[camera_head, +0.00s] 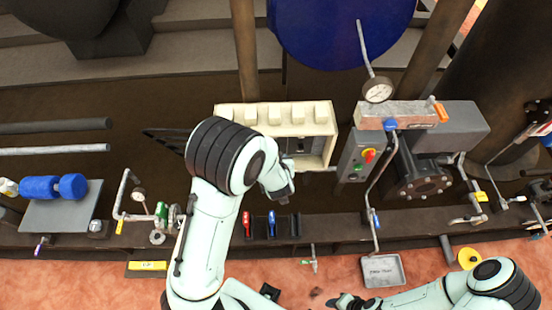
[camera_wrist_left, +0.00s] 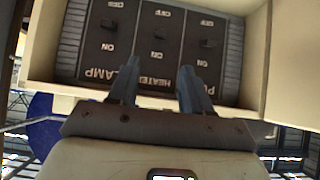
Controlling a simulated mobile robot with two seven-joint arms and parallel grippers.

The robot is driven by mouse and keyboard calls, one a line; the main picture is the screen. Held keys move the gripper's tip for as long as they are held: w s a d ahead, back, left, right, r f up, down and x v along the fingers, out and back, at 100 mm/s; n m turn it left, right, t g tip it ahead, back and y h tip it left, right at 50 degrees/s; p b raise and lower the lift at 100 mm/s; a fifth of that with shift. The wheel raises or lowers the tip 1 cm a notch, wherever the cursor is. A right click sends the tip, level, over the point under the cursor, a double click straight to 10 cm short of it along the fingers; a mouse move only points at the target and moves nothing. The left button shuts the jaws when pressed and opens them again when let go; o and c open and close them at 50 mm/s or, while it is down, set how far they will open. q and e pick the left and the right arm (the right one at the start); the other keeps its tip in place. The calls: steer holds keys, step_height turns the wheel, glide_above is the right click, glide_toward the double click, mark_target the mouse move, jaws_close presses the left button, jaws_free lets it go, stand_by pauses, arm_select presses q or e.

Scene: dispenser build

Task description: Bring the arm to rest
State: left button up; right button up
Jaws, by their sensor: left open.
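My left arm reaches up from the bottom in the head view and bends over at a black-ringed joint. Its gripper (camera_head: 287,166) is at the cream switch box (camera_head: 322,165), partly hidden by my own wrist. In the left wrist view the gripper (camera_wrist_left: 158,84) is open, with its two dark fingers apart and nothing between them. Contact with the panel cannot be told. My right gripper (camera_head: 346,301) is low at the bottom; its jaws are unclear.
Red and blue handled items (camera_head: 259,225) sit in a rack below. A metal tray (camera_head: 384,271) lies near my right gripper.

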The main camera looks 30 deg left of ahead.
stand_by(0.3)
arm_select(q)
steer(key=s+d+f+m+g+h, duration=0.1)
steer(key=s+f+g+h, duration=0.15)
steer(key=s+f, duration=0.55)
steer(key=s+d+f+g+h, duration=0.2)
steer(key=s+d+f, duration=0.2)
steer(key=s, duration=0.2)
steer(key=s+d+f+g+h, duration=0.2)
steer(key=s+d+f, duration=0.1)
steer(key=s+f, duration=0.2)
steer(key=s+d+f+m+g+h, duration=0.1)
steer(key=s+d+f, duration=0.3)
steer(key=s, duration=0.4)
steer(key=shift+s+d+f+g+h, duration=0.3)
steer(key=shift+f+g+h, duration=0.35)
steer(key=shift+g, duration=0.2)
